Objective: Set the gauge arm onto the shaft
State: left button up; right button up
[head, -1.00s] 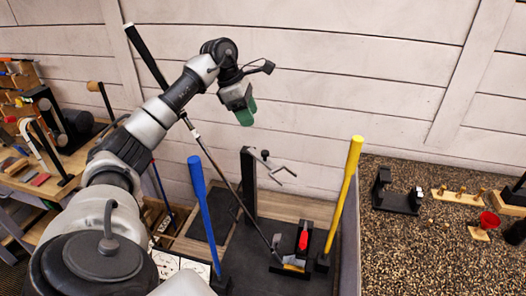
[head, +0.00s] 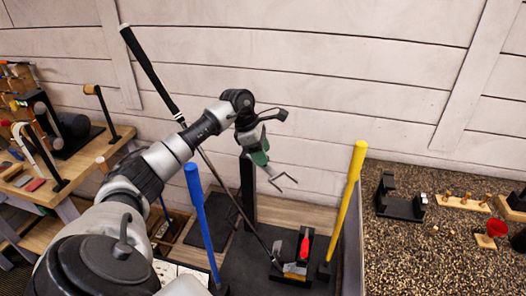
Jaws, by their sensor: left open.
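The gauge arm (head: 284,180) is a thin grey forked piece beside a black upright post (head: 248,190). My left gripper (head: 261,158), with green finger pads, is open right over the post's upper part, at the inner end of the gauge arm. It hides that end, so I cannot tell whether it touches. The golf club's grey shaft (head: 226,187) slants up left from a small black stand with a red handle (head: 304,245). Its black grip (head: 150,72) is at the top. The gauge arm's fork is to the right of the shaft, apart from it. My right gripper is not in view.
A blue club (head: 201,215) stands left of the post and a yellow club (head: 347,205) stands right. A speckled counter (head: 420,250) holds a black cradle (head: 398,205) and a red funnel (head: 495,228). A wooden bench (head: 95,165) is at the left.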

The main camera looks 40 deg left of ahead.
pick_arm(q)
jog(key=shift+d+f, duration=0.25)
jog(key=shift+f, duration=0.2)
grip_shut()
